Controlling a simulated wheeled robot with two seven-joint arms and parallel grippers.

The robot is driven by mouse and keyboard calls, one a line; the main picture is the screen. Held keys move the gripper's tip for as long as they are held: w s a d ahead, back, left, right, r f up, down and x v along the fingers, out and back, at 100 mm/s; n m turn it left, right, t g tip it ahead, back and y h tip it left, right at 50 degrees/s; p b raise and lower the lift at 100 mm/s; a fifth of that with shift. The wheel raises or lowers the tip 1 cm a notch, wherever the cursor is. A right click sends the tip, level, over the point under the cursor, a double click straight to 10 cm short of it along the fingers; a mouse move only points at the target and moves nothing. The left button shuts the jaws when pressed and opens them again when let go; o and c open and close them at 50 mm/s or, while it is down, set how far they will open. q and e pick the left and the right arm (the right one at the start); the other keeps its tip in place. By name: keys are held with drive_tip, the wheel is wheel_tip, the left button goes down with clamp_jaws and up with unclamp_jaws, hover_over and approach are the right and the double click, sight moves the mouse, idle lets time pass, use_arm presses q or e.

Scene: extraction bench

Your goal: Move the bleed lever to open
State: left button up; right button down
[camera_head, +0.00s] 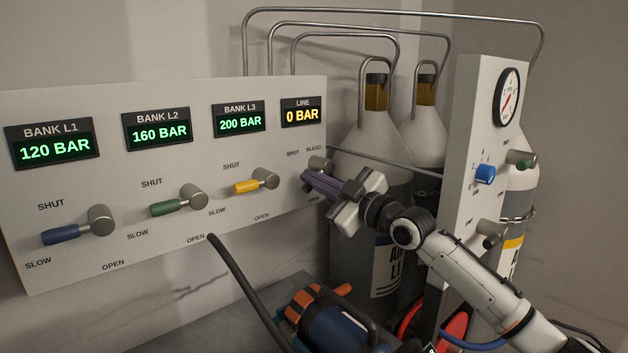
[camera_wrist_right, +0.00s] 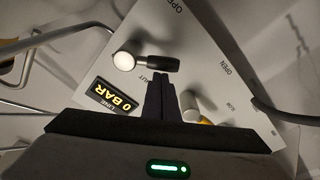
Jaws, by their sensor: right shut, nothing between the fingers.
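The bleed lever (camera_head: 320,163) is at the right end of the white panel, and in the head view my gripper hides most of it. The right wrist view shows its round grey hub (camera_wrist_right: 124,61) and its dark handle (camera_wrist_right: 163,65), which points right in that picture. A partly covered SHUT label is beside the handle. My right gripper (camera_head: 306,179) is shut and empty at the panel, with its fingertips (camera_wrist_right: 161,76) close to the handle; I cannot tell whether they touch it. The left gripper is not in view.
The LINE display (camera_head: 301,113) reads 0 BAR. The yellow lever (camera_head: 256,183), green lever (camera_head: 178,203) and blue lever (camera_head: 79,229) are left of my gripper. Gas bottles (camera_head: 372,143) and a gauge panel (camera_head: 470,160) stand right. A pump (camera_head: 322,318) and black hose (camera_head: 240,275) are below.

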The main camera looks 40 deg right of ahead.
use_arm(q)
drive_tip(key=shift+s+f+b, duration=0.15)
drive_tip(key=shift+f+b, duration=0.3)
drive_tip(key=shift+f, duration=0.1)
use_arm(e)
drive_tip(key=shift+f+n, duration=0.35)
drive_tip(key=shift+n, duration=0.25)
